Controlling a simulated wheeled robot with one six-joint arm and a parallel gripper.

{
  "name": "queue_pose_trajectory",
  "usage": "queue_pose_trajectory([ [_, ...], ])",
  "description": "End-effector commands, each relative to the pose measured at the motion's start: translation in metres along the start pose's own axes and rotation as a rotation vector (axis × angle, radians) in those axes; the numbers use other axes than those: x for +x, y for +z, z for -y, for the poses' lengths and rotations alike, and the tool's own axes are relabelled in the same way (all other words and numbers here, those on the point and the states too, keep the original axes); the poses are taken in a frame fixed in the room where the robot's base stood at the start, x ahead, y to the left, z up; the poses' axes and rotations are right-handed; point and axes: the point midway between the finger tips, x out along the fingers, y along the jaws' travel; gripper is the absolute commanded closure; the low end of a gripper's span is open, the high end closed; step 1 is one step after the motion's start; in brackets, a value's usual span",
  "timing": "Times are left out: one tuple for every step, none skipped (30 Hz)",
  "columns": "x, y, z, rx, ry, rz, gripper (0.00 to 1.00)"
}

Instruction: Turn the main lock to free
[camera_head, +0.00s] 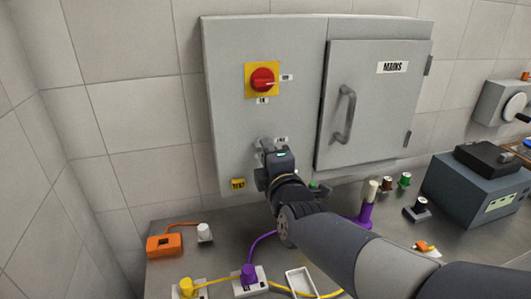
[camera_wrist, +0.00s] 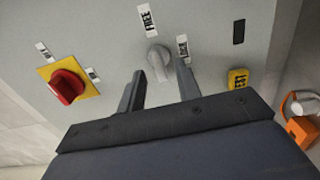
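The main lock looks to be the small grey knob on the front of the grey cabinet (camera_head: 302,120). In the wrist view the knob (camera_wrist: 158,62) has a FREE label (camera_wrist: 147,20) beside it and a second label (camera_wrist: 183,47), partly hidden by a finger. Which label the knob points at I cannot tell. My gripper (camera_head: 265,155) is at the lock in the head view and hides much of it. In the wrist view my gripper (camera_wrist: 160,80) is open, one finger on each side of the knob. I see a gap at both sides; no contact is clear.
A red rotary switch on a yellow plate (camera_head: 262,80) is above the lock. A yellow TEST button (camera_head: 238,184) is below left. A door handle (camera_head: 346,114) sticks out at the right. The bench holds an orange box (camera_head: 164,245), cables and a purple-based post (camera_head: 367,206).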

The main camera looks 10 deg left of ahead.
Motion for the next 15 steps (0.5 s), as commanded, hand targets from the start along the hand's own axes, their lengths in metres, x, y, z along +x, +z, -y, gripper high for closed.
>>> queue_pose_trajectory([
  [-0.008,0.000,0.000,0.001,0.003,0.000,0.67],
  [-0.013,0.000,0.001,0.000,0.001,0.000,0.67],
  [-0.020,0.000,0.000,0.000,0.003,0.000,0.67],
  [-0.025,0.000,0.000,0.000,0.002,-0.001,0.67],
  [-0.030,0.000,0.000,0.000,0.003,-0.001,0.67],
  [-0.037,0.000,0.000,0.000,0.001,-0.001,0.67],
  [-0.042,0.000,0.000,0.001,0.002,-0.001,0.67],
  [-0.047,0.000,0.000,0.000,0.002,-0.001,0.67],
  [-0.054,-0.001,-0.001,0.000,0.002,-0.002,0.67],
  [-0.058,-0.001,0.000,0.000,0.002,-0.002,0.67],
  [-0.063,-0.001,0.000,0.001,0.002,-0.002,0.67],
  [-0.068,0.000,0.000,0.000,0.002,-0.001,0.67],
  [-0.072,0.000,-0.001,0.000,0.002,-0.001,0.67],
  [-0.075,-0.001,0.000,-0.001,0.001,-0.001,0.67],
  [-0.079,0.000,-0.001,0.000,0.002,-0.001,0.67],
])
